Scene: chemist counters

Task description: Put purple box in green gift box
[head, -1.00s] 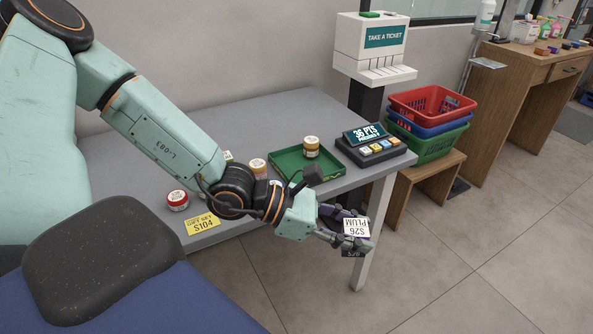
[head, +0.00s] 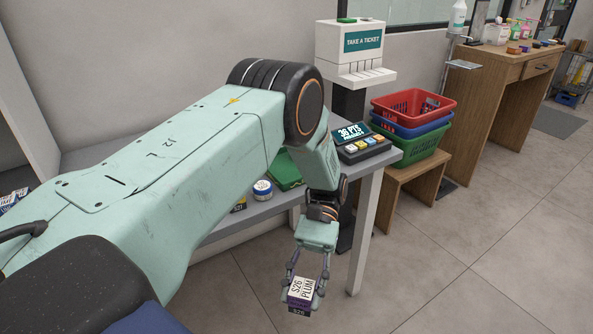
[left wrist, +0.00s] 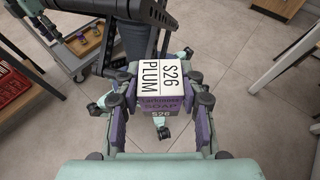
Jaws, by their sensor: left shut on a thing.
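My left gripper (head: 306,276) is shut on a purple box (head: 300,294) with a white top label reading "S26 PLUM". It holds the box in the air in front of the grey table, over the floor.
My left arm hides much of the grey table (head: 367,177). Stacked baskets (head: 413,107) stand on a wooden bench to the right. The floor in front is clear.

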